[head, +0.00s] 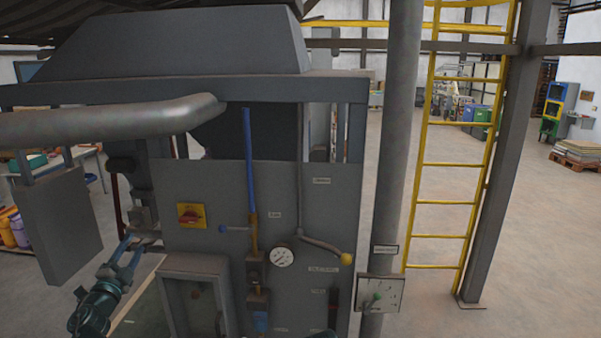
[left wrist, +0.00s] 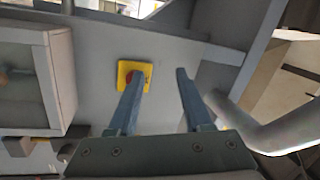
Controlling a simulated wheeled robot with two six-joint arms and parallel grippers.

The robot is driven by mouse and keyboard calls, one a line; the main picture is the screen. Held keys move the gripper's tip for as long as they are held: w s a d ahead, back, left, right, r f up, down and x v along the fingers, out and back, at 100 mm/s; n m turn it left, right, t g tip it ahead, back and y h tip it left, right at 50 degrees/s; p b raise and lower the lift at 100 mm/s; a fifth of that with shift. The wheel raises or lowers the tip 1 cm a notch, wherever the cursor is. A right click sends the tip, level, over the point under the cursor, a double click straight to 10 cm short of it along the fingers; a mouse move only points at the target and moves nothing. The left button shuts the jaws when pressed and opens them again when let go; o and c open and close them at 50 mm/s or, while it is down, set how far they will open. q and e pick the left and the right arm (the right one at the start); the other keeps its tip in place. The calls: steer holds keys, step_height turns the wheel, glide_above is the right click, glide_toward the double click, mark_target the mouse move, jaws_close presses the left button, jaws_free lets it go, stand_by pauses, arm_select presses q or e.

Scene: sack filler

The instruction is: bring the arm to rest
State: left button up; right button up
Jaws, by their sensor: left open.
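My left gripper (head: 130,245) is at the lower left of the head view, in front of the grey machine's left side. Its two blue-grey fingers point up and are apart, with nothing visible between them. In the left wrist view the open fingers (left wrist: 160,74) reach toward a grey panel. A red knob on a yellow plate (head: 191,215) is on the machine's front, up and right of the gripper. In the left wrist view this knob (left wrist: 131,76) shows beside the left fingertip; I cannot tell the gap in depth. My right gripper is not in view.
A thick grey pipe (head: 110,122) crosses above the gripper, with a hanging grey box (head: 58,225) to its left. A framed box (head: 195,290) juts out at right. The panel (head: 220,185) carries a gauge (head: 281,256) and levers. A yellow ladder (head: 455,165) and open floor lie right.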

arm_select(q)
steer(key=s+d+f+n+g+y+b, duration=0.1)
steer(key=d+f+n+g+y+b, duration=0.15)
steer(key=d+f+n+g, duration=0.6)
steer(key=s+d+f+n+g+y+b, duration=0.2)
steer(key=d+f+n+b, duration=0.15)
steer(key=d+f, duration=1)
steer(key=s+d+f+m+g+h+b, duration=0.1)
steer(key=s+d+f+g+h+b, duration=0.1)
steer(key=s+d+f+g, duration=0.3)
steer(key=s+d+f+g+h+b, duration=0.2)
steer(key=s+d+f+g, duration=0.3)
steer(key=s+d+f, duration=0.5)
steer(key=s+d, duration=0.2)
steer(key=s, duration=0.5)
steer(key=shift+s+d+f+m, duration=0.25)
steer(key=shift+f+m, duration=0.1)
steer(key=shift+m, duration=0.05)
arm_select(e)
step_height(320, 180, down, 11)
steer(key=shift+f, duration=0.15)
